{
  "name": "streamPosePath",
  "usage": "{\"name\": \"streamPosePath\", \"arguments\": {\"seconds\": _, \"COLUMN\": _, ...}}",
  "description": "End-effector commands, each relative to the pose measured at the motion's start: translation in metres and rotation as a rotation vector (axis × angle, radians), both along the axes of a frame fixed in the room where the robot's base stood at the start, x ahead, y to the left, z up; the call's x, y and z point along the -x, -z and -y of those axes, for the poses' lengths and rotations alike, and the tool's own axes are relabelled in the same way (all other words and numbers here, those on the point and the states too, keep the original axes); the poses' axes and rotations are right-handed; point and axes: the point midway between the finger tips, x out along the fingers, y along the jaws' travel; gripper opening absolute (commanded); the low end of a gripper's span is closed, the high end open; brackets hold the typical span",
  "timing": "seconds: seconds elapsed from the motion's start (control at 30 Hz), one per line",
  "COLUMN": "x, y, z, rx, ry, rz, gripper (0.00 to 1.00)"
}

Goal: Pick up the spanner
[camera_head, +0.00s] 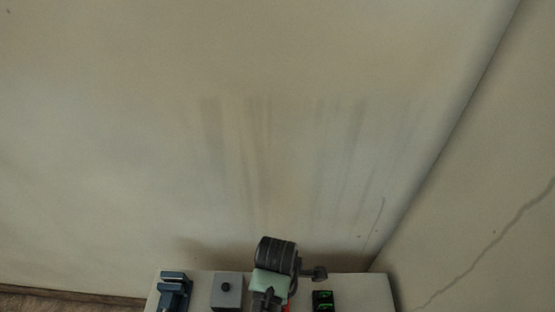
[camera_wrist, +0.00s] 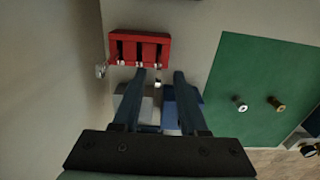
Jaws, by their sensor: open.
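I cannot make out a spanner for certain in either view. In the wrist view, my gripper (camera_wrist: 160,75) is open, its two dark blue fingers apart with nothing clearly held. Its tips are by the lower edge of a red slotted rack (camera_wrist: 124,37). A small pale metallic piece (camera_wrist: 158,84) shows between the fingers; I cannot tell what it is. Another small shiny piece (camera_wrist: 101,71) is at the rack's left end. In the head view, my arm's dark wrist end hides part of the bench, and the fingertips are not clear.
A pale bench (camera_head: 362,290) stands against the wall, with a blue vise-like device (camera_head: 174,287), a grey box (camera_head: 227,290) with a black knob, and a black unit with green displays (camera_head: 323,299). A green panel (camera_wrist: 262,85) with two round fittings is right of my gripper.

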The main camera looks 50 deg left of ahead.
Motion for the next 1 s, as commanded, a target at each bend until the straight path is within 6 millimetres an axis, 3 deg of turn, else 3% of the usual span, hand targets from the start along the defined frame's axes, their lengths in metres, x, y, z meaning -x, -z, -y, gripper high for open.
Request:
{"name": "streamPosePath", "arguments": {"seconds": 0.3, "x": 0.000, "y": 0.032, "z": -0.001, "rx": 0.001, "ry": 0.000, "rz": -0.001, "gripper": 0.42}}
{"name": "streamPosePath", "arguments": {"seconds": 0.57, "x": -0.001, "y": 0.035, "z": -0.002, "rx": -0.001, "ry": 0.001, "rz": 0.001, "gripper": 0.42}}
{"name": "streamPosePath", "arguments": {"seconds": 0.8, "x": -0.001, "y": 0.034, "z": -0.002, "rx": -0.001, "ry": 0.000, "rz": 0.001, "gripper": 0.01}}
{"name": "streamPosePath", "arguments": {"seconds": 1.0, "x": -0.001, "y": 0.034, "z": -0.002, "rx": -0.001, "ry": 0.001, "rz": 0.001, "gripper": 0.00}}
